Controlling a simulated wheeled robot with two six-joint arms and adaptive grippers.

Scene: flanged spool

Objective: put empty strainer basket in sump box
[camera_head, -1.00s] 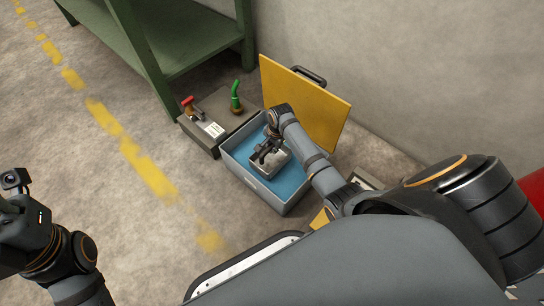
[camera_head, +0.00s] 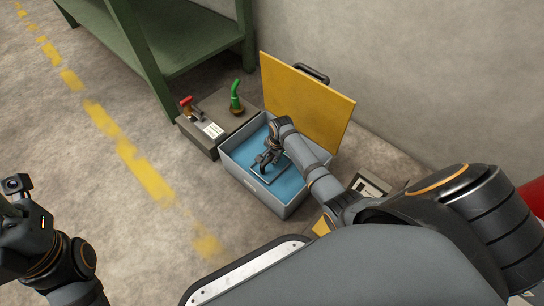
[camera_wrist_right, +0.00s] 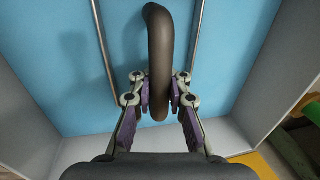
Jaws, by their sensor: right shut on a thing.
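The sump box (camera_head: 271,204) is an open grey box with a flat blue area inside, on the floor at mid-picture in the head view. The strainer basket (camera_head: 268,183) is inside it; only its thin metal rim shows at the blue area, and its lower part is hidden. Its rim (camera_wrist_right: 192,40) also shows in the right wrist view. My right gripper (camera_head: 263,160) is over the basket. In the wrist view its fingers (camera_wrist_right: 159,92) are shut on the basket's dark curved handle (camera_wrist_right: 160,45). My left gripper (camera_head: 14,205) is at the left edge, away from the box; its jaws are unclear.
A yellow lid panel (camera_head: 308,105) with a black handle stands upright behind the box. A grey unit (camera_head: 205,140) with a red-handled valve (camera_head: 187,104) and a green lever (camera_head: 235,97) adjoins its left side. A green shelf (camera_head: 185,50) stands behind. Floor at left is clear.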

